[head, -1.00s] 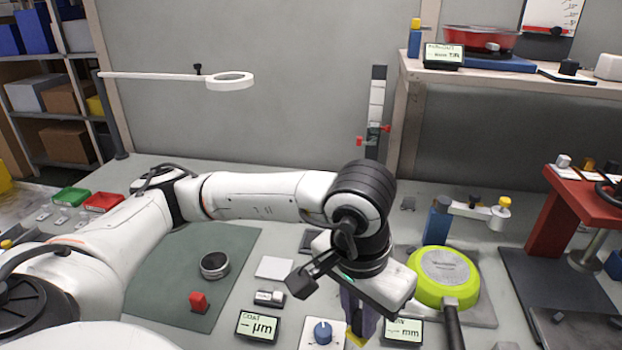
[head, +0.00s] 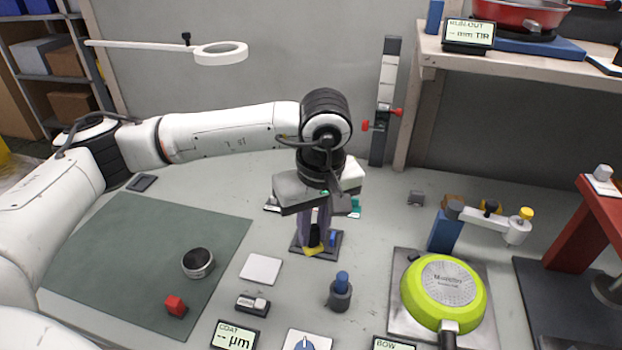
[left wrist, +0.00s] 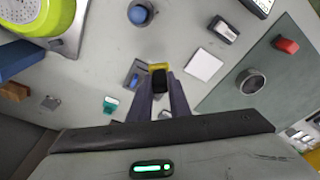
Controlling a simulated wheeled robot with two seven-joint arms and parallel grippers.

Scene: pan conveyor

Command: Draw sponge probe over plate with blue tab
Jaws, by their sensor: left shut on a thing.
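My left gripper (head: 316,222) points down and is shut on the sponge probe, a black handle (left wrist: 159,80) with a yellow end (head: 313,251). The handle sits between the two fingers in the left wrist view. Under it lies a small dark plate (head: 298,244) with a blue tab (head: 333,238), which also shows in the left wrist view (left wrist: 134,80). The yellow end is over or on the plate's near part; I cannot tell if it touches. The gripper hides part of the plate. My right gripper is not in view.
A dark post with a blue top (head: 341,285) stands in front of the plate. A white square (head: 261,269) lies to the left, a green pan (head: 443,290) to the right. Teal pieces (left wrist: 110,104) lie behind. A green mat (head: 150,250) lies further left.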

